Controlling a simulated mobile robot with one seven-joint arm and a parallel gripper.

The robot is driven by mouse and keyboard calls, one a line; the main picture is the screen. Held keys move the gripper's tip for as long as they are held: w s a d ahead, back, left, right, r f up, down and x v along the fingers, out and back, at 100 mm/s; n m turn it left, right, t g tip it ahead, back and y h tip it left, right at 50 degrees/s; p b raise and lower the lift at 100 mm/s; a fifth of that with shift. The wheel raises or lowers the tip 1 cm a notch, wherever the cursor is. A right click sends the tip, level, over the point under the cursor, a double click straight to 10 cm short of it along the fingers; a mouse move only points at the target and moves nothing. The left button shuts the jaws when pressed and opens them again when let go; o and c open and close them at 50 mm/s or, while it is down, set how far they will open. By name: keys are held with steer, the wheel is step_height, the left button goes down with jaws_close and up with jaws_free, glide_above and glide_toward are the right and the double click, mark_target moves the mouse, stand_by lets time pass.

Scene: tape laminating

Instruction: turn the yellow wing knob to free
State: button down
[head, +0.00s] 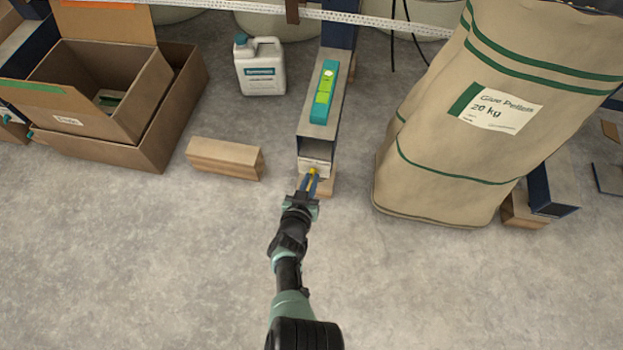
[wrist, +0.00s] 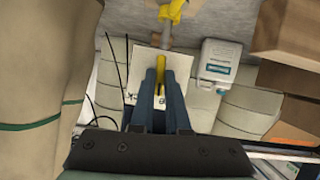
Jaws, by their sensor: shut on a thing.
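The yellow wing knob (head: 312,171) is at the near end of the grey box beam (head: 310,128) in the head view, small and partly covered by my gripper. My gripper (head: 308,183) reaches it from the near side. In the wrist view the blue fingers of my gripper (wrist: 161,88) are shut on the yellow wing knob (wrist: 161,66), one on each side of it. A white printed label (wrist: 148,66) lies behind the fingers, which hide part of it. The knob's exact turn angle cannot be told.
A teal and green tool (head: 325,92) lies on the beam. A large sack (head: 450,130) stands close on the right. A white jug (head: 260,67), a wooden block (head: 225,158) and cardboard boxes (head: 185,100) are left. Another yellow part (wrist: 173,10) shows at the wrist view's top. The floor in front is clear.

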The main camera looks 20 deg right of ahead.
steer(key=shift+w+a+f+n+g+h+b, duration=0.15)
steer(key=shift+n+g+h+b, duration=0.15)
steer(key=shift+n+h+b, duration=0.7)
steer(key=shift+a+f+n+g+h+b, duration=0.25)
steer(key=shift+n+h+b, duration=0.35)
steer(key=shift+n+b, duration=0.8)
steer(key=shift+d+r+n, duration=0.1)
steer(key=shift+r+n, duration=0.15)
steer(key=shift+n, duration=0.15)
steer(key=c, duration=0.9)
jaws_free()
steer(key=p+v, duration=0.7)
steer(key=v, duration=0.6)
steer(key=shift+p, duration=0.3)
steer(key=shift+w+r, duration=0.1)
steer(key=shift+w, duration=0.05)
